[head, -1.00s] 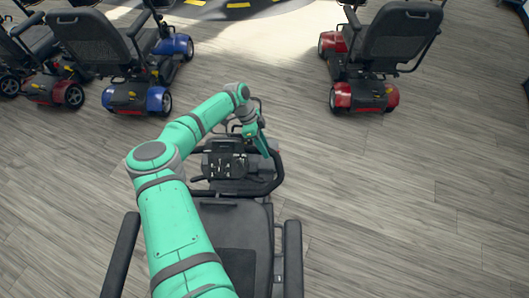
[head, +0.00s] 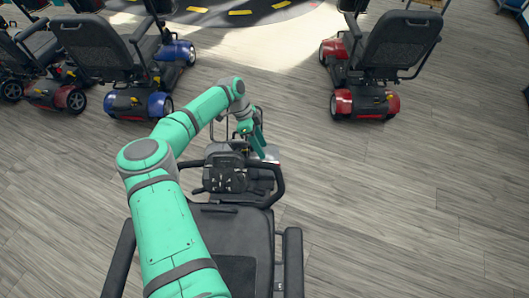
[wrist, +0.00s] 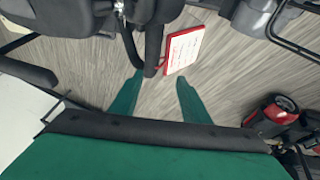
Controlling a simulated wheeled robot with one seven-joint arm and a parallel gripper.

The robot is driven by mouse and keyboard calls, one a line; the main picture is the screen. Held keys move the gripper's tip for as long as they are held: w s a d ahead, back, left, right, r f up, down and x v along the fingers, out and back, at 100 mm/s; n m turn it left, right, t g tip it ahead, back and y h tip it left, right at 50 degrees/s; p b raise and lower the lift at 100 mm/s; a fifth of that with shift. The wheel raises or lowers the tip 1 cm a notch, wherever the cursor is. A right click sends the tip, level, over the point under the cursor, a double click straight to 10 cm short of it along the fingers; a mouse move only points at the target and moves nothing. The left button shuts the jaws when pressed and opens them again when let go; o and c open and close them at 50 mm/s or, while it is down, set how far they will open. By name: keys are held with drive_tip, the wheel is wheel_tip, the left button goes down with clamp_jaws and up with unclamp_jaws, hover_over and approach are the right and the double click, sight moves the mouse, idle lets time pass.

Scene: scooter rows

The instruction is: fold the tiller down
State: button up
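The tiller (head: 225,172) stands in front of the black seat (head: 238,236) in the head view. Its dark console faces the seat, and a black loop handlebar (head: 279,184) curves around its right side. My gripper (head: 259,142) is just beyond the tiller's right side. In the wrist view my gripper (wrist: 157,88) is open, with green fingers apart. A dark handlebar piece (wrist: 153,45) lies ahead, in line with the gap. A red-edged white tag (wrist: 183,48) hangs beside it. I cannot tell whether a finger touches the bar.
A blue scooter (head: 142,103) and others stand at the upper left. A red scooter (head: 364,100) stands at the upper right and also shows in the wrist view (wrist: 272,115). Armrests flank the seat, the right one (head: 291,260) included. The wooden floor to the right is clear.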

drive_tip(key=v, duration=0.6)
idle(0.3)
